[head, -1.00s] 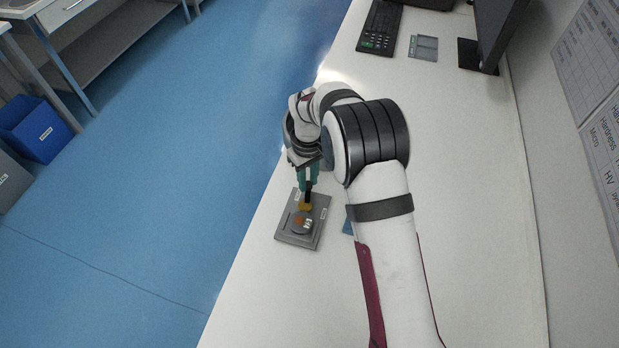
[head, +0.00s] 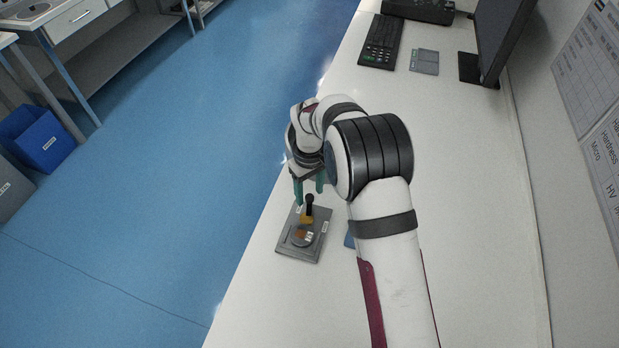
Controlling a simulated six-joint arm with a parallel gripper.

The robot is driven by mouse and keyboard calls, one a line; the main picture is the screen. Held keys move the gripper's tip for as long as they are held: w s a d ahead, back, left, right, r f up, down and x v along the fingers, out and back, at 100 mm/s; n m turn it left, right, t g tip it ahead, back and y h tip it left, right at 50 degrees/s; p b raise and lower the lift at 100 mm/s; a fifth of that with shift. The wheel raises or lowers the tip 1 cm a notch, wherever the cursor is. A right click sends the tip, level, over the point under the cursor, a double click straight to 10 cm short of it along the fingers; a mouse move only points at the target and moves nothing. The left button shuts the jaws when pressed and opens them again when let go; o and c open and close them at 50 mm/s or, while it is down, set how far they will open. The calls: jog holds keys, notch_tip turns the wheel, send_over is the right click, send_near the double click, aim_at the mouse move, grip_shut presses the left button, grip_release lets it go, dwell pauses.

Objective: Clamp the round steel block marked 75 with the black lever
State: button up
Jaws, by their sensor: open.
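A grey clamp plate (head: 288,246) lies on the white bench near its left edge. The round steel block (head: 301,237) sits on the plate, with an orange-brown patch on its top; I cannot read its marking. The black lever (head: 309,204) stands roughly upright from a yellow part (head: 307,219) beside the block's far side. My gripper (head: 309,190) has teal fingers, is open, and is above and behind the lever, apparently apart from it. My arm hides part of the area to the right.
A blue item (head: 349,240) shows partly beside my arm. A keyboard (head: 382,42), a small grey pad (head: 424,62) and a monitor (head: 497,40) stand at the far end. The bench in front of the plate is clear.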

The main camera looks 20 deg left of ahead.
aim_at(310, 197)
notch_tip(310, 197, up, 15)
dwell(0.3)
jog(key=s+d+r+m, duration=0.3)
jog(key=s+d+m, duration=0.15)
jog(key=d, duration=0.25)
jog(key=s+d+r+m, duration=0.3)
jog(key=s+d+r, duration=0.1)
jog(key=s+d, duration=0.25)
jog(key=s+d+f+m+y, duration=0.1)
jog(key=s+d+f+m, duration=0.1)
jog(key=s, duration=0.7)
jog(key=s+d+f+m, duration=0.2)
jog(key=s+d+m, duration=0.3)
jog(key=s, duration=0.4)
jog(key=shift+f+m+y, duration=0.4)
jog(key=shift+m, duration=0.35)
